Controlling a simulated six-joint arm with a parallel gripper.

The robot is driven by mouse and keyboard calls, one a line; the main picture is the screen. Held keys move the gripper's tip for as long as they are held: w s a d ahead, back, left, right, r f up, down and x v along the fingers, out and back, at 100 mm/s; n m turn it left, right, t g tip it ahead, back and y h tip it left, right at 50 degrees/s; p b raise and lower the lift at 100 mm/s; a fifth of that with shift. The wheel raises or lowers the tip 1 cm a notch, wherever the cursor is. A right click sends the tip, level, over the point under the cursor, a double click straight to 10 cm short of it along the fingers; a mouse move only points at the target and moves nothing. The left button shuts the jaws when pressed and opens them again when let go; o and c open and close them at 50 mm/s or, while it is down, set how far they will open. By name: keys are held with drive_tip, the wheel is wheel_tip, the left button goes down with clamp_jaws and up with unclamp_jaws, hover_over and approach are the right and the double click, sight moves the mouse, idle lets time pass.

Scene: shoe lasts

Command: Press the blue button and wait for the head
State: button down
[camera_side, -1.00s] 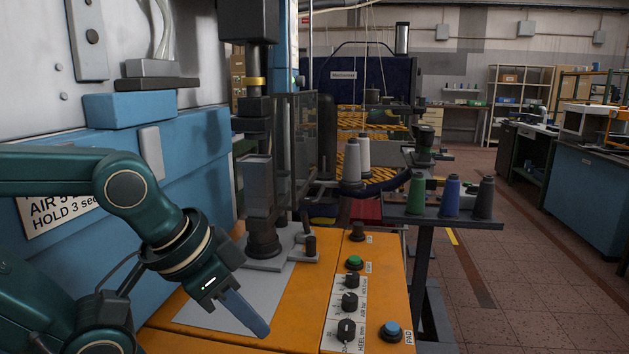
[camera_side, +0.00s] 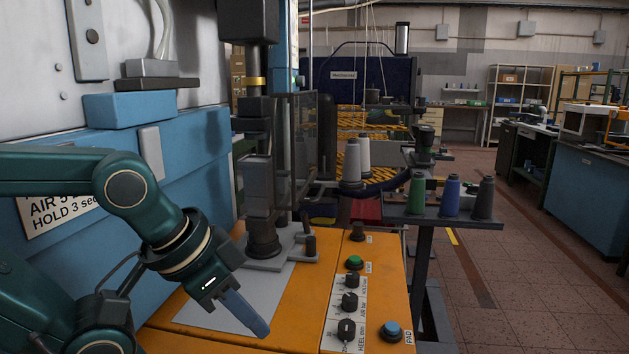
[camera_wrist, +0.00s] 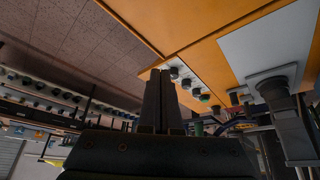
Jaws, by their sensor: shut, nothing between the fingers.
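The blue button (camera_side: 391,330) sits in a black collar at the front right corner of the orange panel in the side view, beside a label reading PAD. In the wrist view my gripper (camera_wrist: 161,74) shows as two dark fingers close together. The head (camera_side: 262,185), a dark upright column with a grey block, stands over a grey base at the back of the panel.
A green button (camera_side: 354,262) and black knobs (camera_side: 347,328) line the white strip between my gripper and the blue button. A blue cabinet (camera_side: 190,165) stands behind at left. Thread cones (camera_side: 450,196) stand on a shelf at right. The orange panel (camera_side: 300,318) is clear left of the strip.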

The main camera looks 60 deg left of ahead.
idle(0.5)
drive_tip(key=w+d+r+n+t+h, duration=0.1)
drive_tip(key=w+d+r+n+h, duration=0.2)
drive_tip(key=w+d+r+n, duration=0.25)
drive_tip(key=n+h, duration=0.3)
drive_tip(key=n, duration=1.1)
hover_over(386, 324)
wheel_tip(386, 324, down, 8)
drive_tip(key=shift+f+t, duration=0.2)
drive_tip(key=shift+t, duration=0.1)
drive_tip(key=shift+f, duration=4.4)
drive_tip(key=shift+f, duration=0.1)
